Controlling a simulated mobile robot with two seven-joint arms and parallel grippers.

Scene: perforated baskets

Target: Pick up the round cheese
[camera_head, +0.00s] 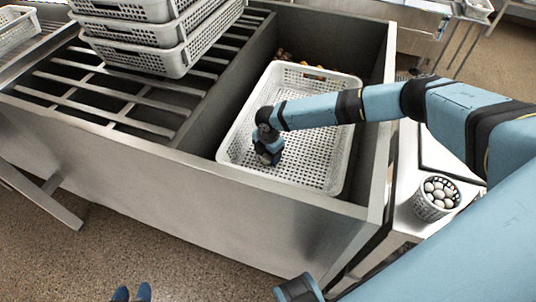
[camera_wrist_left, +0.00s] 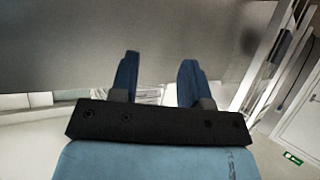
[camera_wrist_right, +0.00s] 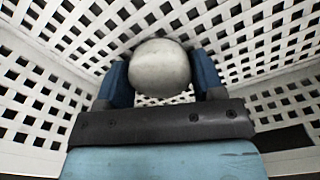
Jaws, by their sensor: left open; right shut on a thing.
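The round cheese, a pale grey-white ball (camera_wrist_right: 160,68), is between the fingers of my right gripper (camera_wrist_right: 163,85) in the right wrist view. The gripper is shut on it, inside a white perforated basket (camera_wrist_right: 50,90). In the head view my right gripper (camera_head: 268,154) reaches down into this basket (camera_head: 312,178), near its left side, and hides the cheese. My left gripper (camera_head: 131,293) is at the bottom edge of the head view, outside the metal sink. In the left wrist view it (camera_wrist_left: 158,75) is open and empty, facing a grey metal panel.
The basket stands in a deep metal sink (camera_head: 300,225) with raised walls. Stacked white baskets (camera_head: 165,40) stand on a slatted rack (camera_head: 95,90) at the left. A small basket of several white eggs (camera_head: 437,197) is at the right. Brown and orange items (camera_head: 287,56) lie by the basket's far end.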

